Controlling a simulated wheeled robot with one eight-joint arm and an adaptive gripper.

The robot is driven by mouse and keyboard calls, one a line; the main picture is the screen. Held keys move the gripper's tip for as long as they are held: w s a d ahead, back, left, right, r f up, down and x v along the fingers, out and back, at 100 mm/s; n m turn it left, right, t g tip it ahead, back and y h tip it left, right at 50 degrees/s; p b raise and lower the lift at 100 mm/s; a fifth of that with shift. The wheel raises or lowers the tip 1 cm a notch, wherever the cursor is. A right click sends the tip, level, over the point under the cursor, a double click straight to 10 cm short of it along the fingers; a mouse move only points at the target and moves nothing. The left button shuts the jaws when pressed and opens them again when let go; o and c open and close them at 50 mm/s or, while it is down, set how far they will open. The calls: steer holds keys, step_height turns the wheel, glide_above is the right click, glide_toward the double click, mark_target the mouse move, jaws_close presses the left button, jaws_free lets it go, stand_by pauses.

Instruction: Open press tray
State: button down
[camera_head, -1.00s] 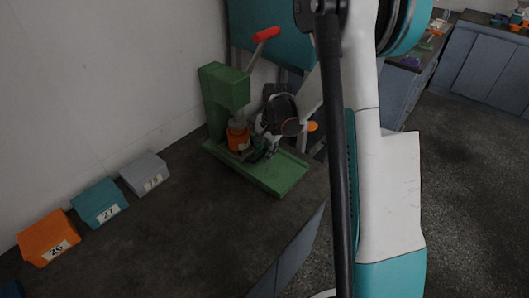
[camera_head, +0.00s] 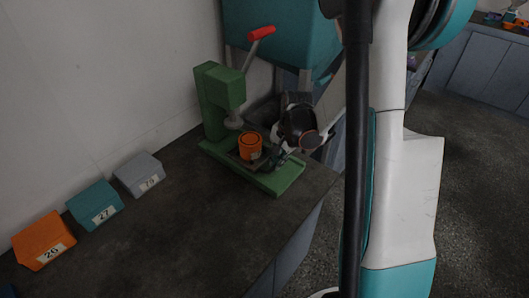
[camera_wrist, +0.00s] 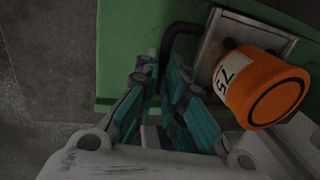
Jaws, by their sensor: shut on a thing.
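The green press (camera_head: 218,95) with its red-ended lever (camera_head: 261,33) stands on the dark counter against the wall. Its tray (camera_wrist: 240,27) is a grey metal plate with a dark bent handle (camera_wrist: 172,38), seen in the wrist view. An orange round container (camera_head: 250,146) with a white number label stands on the tray, in front of the press column; it also shows in the wrist view (camera_wrist: 258,88). My gripper (camera_wrist: 168,80) is shut on the tray handle, beside the container. In the head view my wrist partly hides the grip.
Three labelled boxes, orange (camera_head: 43,240), teal (camera_head: 95,204) and grey (camera_head: 139,174), stand along the wall at left. The counter (camera_head: 190,225) in front of them is clear. Its edge drops to the floor near the press.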

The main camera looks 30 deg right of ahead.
steer(key=s, duration=0.1)
steer(key=s+d, duration=0.1)
steer(key=s, duration=0.1)
steer(key=s+d, duration=0.1)
steer(key=shift+s, duration=0.3)
steer(key=c, duration=1.7)
jaws_free()
steer(key=shift+r, duration=0.1)
steer(key=r, duration=0.4)
steer(key=s+r, duration=0.1)
steer(key=r, duration=0.2)
steer(key=s+r, duration=0.1)
steer(key=r, duration=0.3)
steer(key=shift+d+r, duration=0.3)
steer(key=shift+d, duration=0.1)
